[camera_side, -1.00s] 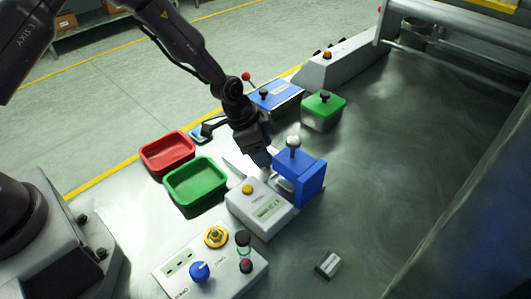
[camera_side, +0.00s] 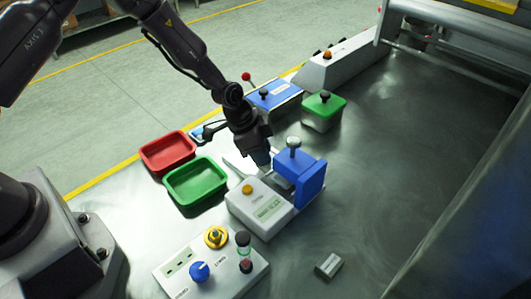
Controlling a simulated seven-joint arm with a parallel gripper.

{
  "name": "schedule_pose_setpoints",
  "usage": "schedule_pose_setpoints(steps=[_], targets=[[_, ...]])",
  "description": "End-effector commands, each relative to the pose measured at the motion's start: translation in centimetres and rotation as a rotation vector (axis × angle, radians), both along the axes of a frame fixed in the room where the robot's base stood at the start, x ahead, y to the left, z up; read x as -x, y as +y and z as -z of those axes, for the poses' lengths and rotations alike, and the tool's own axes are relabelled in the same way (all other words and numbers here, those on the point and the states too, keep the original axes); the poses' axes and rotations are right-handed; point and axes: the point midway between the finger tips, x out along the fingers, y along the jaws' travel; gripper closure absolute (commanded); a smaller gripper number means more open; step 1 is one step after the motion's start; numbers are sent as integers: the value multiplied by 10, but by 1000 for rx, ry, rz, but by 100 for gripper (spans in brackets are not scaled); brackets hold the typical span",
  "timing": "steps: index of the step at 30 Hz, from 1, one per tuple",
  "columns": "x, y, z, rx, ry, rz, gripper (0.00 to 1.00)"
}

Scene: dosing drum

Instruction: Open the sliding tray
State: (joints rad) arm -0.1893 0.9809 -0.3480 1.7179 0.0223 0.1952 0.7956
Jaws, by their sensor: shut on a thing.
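A blue block-shaped unit (camera_side: 311,180) with a silver round knob (camera_side: 293,142) on top stands right of the middle, behind a white box with a display (camera_side: 262,208). My gripper (camera_side: 267,165) points down at the left side of the blue unit, close to a pale metal part (camera_side: 283,168) there. The fingers are shut on a small part beside the unit. The fingertips and most of that part are hidden or too small to make out. I cannot tell for sure which part is the sliding tray.
A red bin (camera_side: 168,138) and a green bin (camera_side: 168,192) lie left of my gripper. A green-lidded box (camera_side: 322,104) and a blue-topped box (camera_side: 278,93) stand behind. A control box (camera_side: 180,287) is in front. The table is clear at right.

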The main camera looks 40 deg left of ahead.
Motion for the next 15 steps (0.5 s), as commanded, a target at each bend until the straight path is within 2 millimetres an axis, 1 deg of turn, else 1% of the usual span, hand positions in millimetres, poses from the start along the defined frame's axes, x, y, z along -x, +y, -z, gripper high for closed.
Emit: schedule_pose_setpoints(steps=[1, 3, 9, 12, 15], targets=[[0, 14, 0, 0, 3, -9, 100], [0, 32, 0, 0, 1, -10, 100], [0, 79, 0, 2, 0, -8, 100], [0, 93, 0, 0, 0, -4, 100], [0, 99, -1, 1, -1, -2, 100]])
